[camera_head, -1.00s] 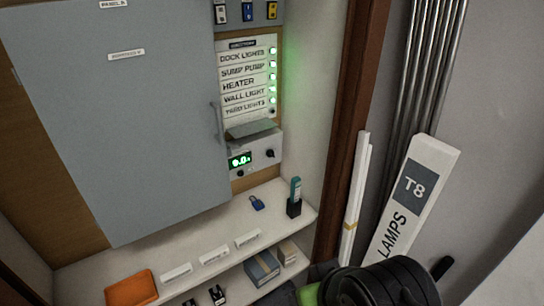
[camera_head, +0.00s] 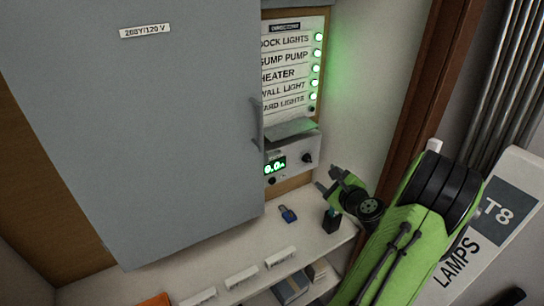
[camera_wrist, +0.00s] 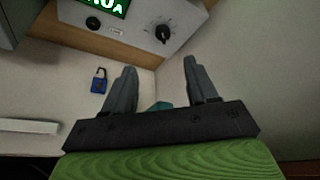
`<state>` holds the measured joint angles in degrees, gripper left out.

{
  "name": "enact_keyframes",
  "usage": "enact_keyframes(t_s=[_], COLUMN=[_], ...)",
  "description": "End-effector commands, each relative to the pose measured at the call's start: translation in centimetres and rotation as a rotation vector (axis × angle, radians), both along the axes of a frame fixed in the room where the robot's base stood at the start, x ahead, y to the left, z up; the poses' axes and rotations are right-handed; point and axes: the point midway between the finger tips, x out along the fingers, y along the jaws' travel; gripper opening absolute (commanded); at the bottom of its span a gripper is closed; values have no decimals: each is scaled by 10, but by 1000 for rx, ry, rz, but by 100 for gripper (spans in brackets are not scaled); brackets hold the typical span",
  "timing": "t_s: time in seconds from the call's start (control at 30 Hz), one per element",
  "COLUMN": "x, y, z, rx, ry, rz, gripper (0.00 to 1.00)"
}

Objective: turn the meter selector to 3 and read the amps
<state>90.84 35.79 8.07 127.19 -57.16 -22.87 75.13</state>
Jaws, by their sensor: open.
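The meter (camera_head: 292,150) is a grey box with a sloped lid, fixed under the label panel. Its green display (camera_head: 275,166) seems to read 0.0; the wrist view shows only the lower part of the display (camera_wrist: 108,6), with an A at its end. The black selector knob (camera_head: 308,158) is on the right of its front, and the wrist view shows this knob (camera_wrist: 163,33) too. Its setting is too small to tell. My gripper (camera_wrist: 160,67) is open and empty, below and in front of the knob, apart from it; it also shows in the head view (camera_head: 327,178).
A large grey cabinet door (camera_head: 150,130) with a handle stands left of the meter. On the shelf (camera_head: 225,250) are a blue padlock (camera_head: 287,214) and a black holder (camera_head: 332,222) with a teal item, close under my gripper. A lamps box (camera_head: 490,225) leans at right.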

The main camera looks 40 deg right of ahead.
Motion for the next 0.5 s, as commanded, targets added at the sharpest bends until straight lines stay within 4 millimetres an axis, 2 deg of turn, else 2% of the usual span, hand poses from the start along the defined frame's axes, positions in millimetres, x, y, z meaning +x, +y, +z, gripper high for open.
enact_keyframes(t_s=[0.07, 0.17, 0.5], x=[2, 17, 91], y=[-6, -11, -49], z=[-1, -6, -31], rx=[10, 8, 5], ry=[-15, -13, -11], rz=[-15, -8, -7], gripper=[58, 58, 58])
